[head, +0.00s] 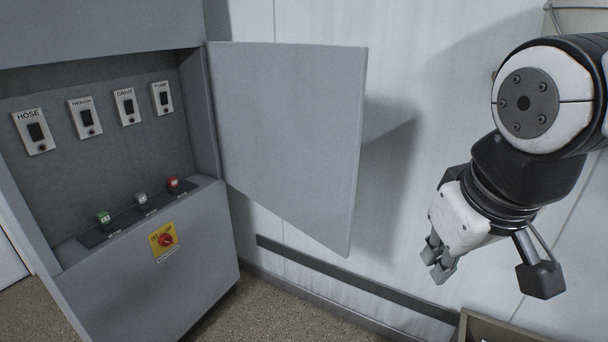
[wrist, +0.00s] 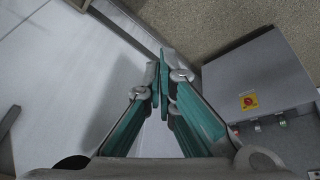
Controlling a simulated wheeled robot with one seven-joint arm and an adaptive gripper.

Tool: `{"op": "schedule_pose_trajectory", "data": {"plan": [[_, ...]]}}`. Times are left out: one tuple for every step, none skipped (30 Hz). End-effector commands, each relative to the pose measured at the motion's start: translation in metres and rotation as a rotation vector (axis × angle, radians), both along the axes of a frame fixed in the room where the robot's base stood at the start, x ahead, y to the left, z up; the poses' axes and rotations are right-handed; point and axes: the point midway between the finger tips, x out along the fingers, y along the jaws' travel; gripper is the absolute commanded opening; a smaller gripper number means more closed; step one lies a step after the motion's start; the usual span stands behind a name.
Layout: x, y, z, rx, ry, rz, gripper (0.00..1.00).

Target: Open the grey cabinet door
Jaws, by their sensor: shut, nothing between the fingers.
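The grey cabinet (head: 155,290) stands at the left in the head view, and its lower front shows at the right in the wrist view (wrist: 252,76). Its door (head: 285,140) is swung wide open to the right, hinged at the right edge of the opening. My gripper (head: 435,264) is to the right of the door, apart from it, pointing down. In the wrist view its fingertips (wrist: 161,75) are together with nothing between them. I cannot see a handle on the door.
Inside the cabinet are several labelled switches (head: 85,118), and buttons on a ledge (head: 142,202). A yellow plate with a red knob (head: 163,241) is on the lower front. A white wall (head: 300,20) is behind the door. A box (head: 490,328) stands on the floor at lower right.

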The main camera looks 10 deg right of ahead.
Motion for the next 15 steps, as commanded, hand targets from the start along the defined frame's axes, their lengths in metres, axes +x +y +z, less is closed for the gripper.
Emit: {"op": "schedule_pose_trajectory", "data": {"plan": [[0.005,-0.002,-0.002,-0.022,0.022,0.021,0.0],[0.008,-0.003,-0.003,-0.037,0.036,0.033,0.0],[0.012,-0.005,-0.005,-0.058,0.055,0.051,0.0],[0.016,-0.007,-0.006,-0.075,0.069,0.065,0.0],[0.02,-0.009,-0.008,-0.095,0.086,0.082,0.0],[0.025,-0.011,-0.01,-0.123,0.109,0.107,0.0],[0.03,-0.013,-0.012,-0.146,0.127,0.126,0.0],[0.036,-0.015,-0.014,-0.173,0.148,0.149,0.0],[0.044,-0.018,-0.018,-0.213,0.179,0.181,0.0],[0.051,-0.02,-0.02,-0.245,0.205,0.209,0.0],[0.058,-0.022,-0.023,-0.279,0.23,0.236,0.0],[0.068,-0.024,-0.027,-0.327,0.262,0.275,0.0],[0.075,-0.026,-0.03,-0.363,0.287,0.303,0.0],[0.083,-0.028,-0.034,-0.399,0.312,0.331,0.0],[0.094,-0.029,-0.037,-0.448,0.342,0.37,0.0]]}}
